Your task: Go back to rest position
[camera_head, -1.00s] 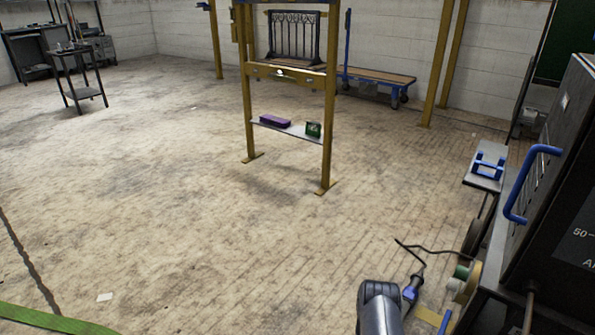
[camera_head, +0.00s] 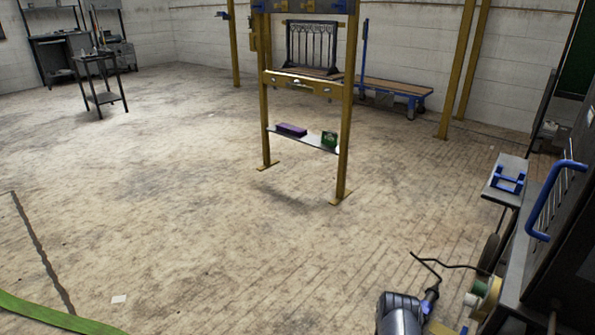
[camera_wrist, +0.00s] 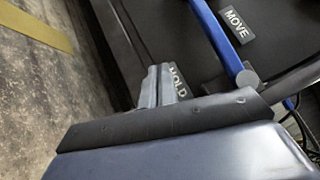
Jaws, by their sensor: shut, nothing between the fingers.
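My gripper (camera_wrist: 157,86) shows in the wrist view with its two grey fingers together and nothing between them. It is in front of a dark panel (camera_wrist: 135,40) with a "HOLD" label partly hidden behind the fingers. A blue bar (camera_wrist: 222,40) and a "MOVE" label (camera_wrist: 236,25) are just to the right of the fingers. I cannot tell whether the fingers touch the panel. In the head view only part of my arm shows at the bottom, and the fingers are out of sight.
A dark cabinet with a blue handle (camera_head: 547,203) stands close on the right. A yellow frame (camera_head: 348,140) carries a shelf with a purple box (camera_head: 291,130) and a green box (camera_head: 329,139). A green strip (camera_head: 50,314) lies at lower left. The middle floor is clear.

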